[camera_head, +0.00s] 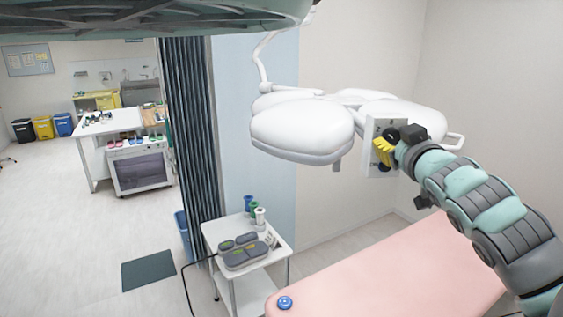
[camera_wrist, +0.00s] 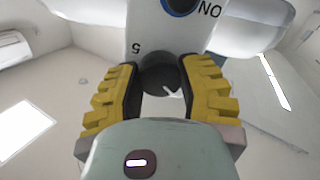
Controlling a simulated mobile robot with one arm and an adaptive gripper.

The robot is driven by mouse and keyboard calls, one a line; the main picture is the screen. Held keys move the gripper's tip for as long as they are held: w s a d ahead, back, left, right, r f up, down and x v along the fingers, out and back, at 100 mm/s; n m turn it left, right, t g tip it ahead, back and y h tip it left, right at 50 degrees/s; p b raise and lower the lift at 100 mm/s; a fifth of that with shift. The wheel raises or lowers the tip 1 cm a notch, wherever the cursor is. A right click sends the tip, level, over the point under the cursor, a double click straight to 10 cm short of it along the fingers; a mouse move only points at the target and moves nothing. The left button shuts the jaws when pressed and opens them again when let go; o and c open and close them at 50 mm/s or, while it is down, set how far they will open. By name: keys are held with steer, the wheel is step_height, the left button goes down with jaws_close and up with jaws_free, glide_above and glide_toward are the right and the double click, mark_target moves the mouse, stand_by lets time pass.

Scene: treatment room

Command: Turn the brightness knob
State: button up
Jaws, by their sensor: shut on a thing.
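The brightness knob (camera_wrist: 160,76) is a dark round knob with a white pointer mark, on a white panel (camera_wrist: 185,32) under the surgical lamp. In the wrist view the yellow fingers of my gripper (camera_wrist: 163,92) stand on either side of the knob and are shut on it. The panel above bears the marks "5" and "ON" and part of a blue-ringed dark control (camera_wrist: 180,5). In the head view my gripper (camera_head: 384,151) is at the panel (camera_head: 371,135), and the fingers largely hide the knob.
The white lamp heads (camera_head: 302,128) hang close to the left of the panel. A white handle (camera_head: 455,142) sticks out on the right. Below are a pink treatment bed (camera_head: 390,275) and a small white cart (camera_head: 280,252) with a grey device.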

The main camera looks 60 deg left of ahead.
steer(key=shift+n, duration=0.6)
steer(key=o, duration=1.2)
step_height(320, 180, up, 10)
stand_by(0.5)
